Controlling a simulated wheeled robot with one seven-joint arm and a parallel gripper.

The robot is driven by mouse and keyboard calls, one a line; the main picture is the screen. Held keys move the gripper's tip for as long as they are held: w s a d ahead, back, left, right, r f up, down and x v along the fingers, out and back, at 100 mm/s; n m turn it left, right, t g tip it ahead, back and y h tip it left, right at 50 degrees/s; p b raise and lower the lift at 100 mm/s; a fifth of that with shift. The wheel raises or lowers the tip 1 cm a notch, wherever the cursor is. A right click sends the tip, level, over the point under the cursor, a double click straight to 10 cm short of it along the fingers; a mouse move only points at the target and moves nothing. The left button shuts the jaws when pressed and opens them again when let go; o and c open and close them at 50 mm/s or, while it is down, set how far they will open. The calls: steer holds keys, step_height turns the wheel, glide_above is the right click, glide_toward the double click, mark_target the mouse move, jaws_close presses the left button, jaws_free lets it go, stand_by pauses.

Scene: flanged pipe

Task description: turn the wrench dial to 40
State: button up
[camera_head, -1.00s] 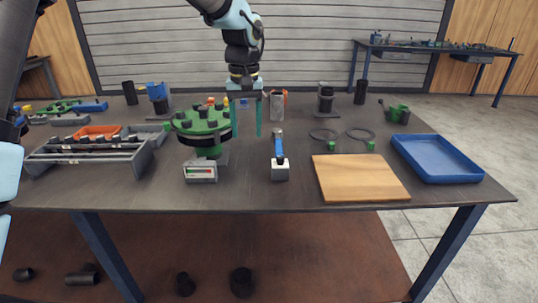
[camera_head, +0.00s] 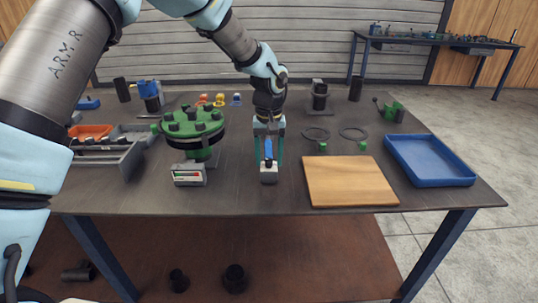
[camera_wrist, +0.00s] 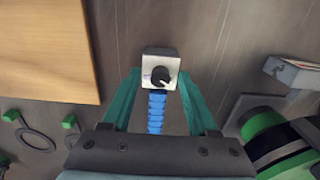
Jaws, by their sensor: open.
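The wrench (camera_head: 268,152) lies on the table with its blue grip pointing away from me and a pale block with a black dial at its near end. In the wrist view the black dial knob (camera_wrist: 161,75) sits on the light face of the block, with the ribbed blue handle (camera_wrist: 156,112) below it. The dial's numbers are too small to read. My gripper (camera_head: 268,160) is open above the wrench, its teal fingers on either side of the handle near the block. In the wrist view the fingers of my gripper (camera_wrist: 160,88) stand apart from the wrench.
A green flanged pipe (camera_head: 194,125) stands left of the wrench, with a small grey gauge box (camera_head: 188,175) before it. A wooden board (camera_head: 350,182) and a blue tray (camera_head: 430,160) lie to the right. Two dark rings (camera_head: 316,134) lie behind the board.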

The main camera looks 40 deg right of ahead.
steer(key=shift+f, duration=0.1)
jaws_close()
stand_by(0.4)
